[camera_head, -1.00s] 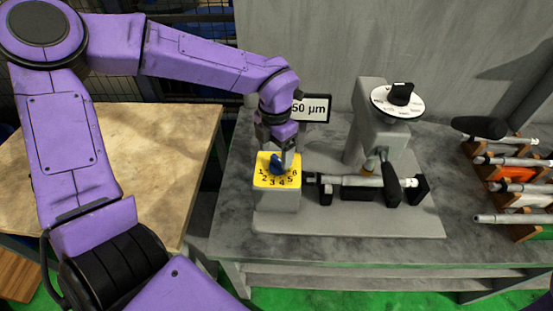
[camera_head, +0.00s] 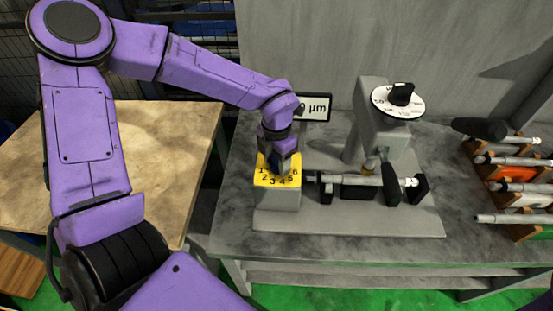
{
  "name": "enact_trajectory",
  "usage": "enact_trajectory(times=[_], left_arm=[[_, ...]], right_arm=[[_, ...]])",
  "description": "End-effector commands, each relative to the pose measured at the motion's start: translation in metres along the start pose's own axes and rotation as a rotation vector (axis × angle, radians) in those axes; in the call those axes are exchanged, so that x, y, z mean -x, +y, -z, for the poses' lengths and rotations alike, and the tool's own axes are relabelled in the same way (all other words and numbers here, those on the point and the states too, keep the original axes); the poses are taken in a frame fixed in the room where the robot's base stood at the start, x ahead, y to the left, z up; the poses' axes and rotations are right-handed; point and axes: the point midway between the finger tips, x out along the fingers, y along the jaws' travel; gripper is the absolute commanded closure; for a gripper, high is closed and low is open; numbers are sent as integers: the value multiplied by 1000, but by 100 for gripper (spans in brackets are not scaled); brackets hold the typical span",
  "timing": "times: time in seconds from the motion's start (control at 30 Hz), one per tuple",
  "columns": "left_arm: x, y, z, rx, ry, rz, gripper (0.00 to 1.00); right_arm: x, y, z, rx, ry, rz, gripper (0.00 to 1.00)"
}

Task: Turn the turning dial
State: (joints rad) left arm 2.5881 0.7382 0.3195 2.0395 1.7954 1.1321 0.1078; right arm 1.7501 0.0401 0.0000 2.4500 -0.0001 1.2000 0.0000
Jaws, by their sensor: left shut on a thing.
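The yellow dial plate (camera_head: 277,181), marked with numbers from 1 to 6, tops a grey block at the left end of the grinder. A blue dial knob (camera_head: 277,170) sits on it, mostly hidden by my left gripper (camera_head: 279,164). The left gripper points down from above and is shut on the knob. Where the knob points is hidden. A second dial (camera_head: 401,95), a black knob on a white round scale, sits on top of the grinder's grey column.
The grinder's column (camera_head: 384,140) and a held metal shaft (camera_head: 355,181) stand just right of the yellow plate. A display sign (camera_head: 316,107) is behind my gripper. A rack (camera_head: 500,195) of shafts is at the right. A wooden table (camera_head: 150,150) is at the left.

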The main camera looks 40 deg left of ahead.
Motion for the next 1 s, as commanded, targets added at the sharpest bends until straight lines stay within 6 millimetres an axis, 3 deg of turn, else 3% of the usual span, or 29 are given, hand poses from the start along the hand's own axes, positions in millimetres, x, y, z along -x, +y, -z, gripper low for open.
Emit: enact_trajectory(times=[0.6,1.0], left_arm=[[5,3,-1,-366,-1,0,75],[2,4,-2,-497,-4,-2,75]], right_arm=[[47,4,19,0,0,0,57],[58,5,24,0,0,0,57]])
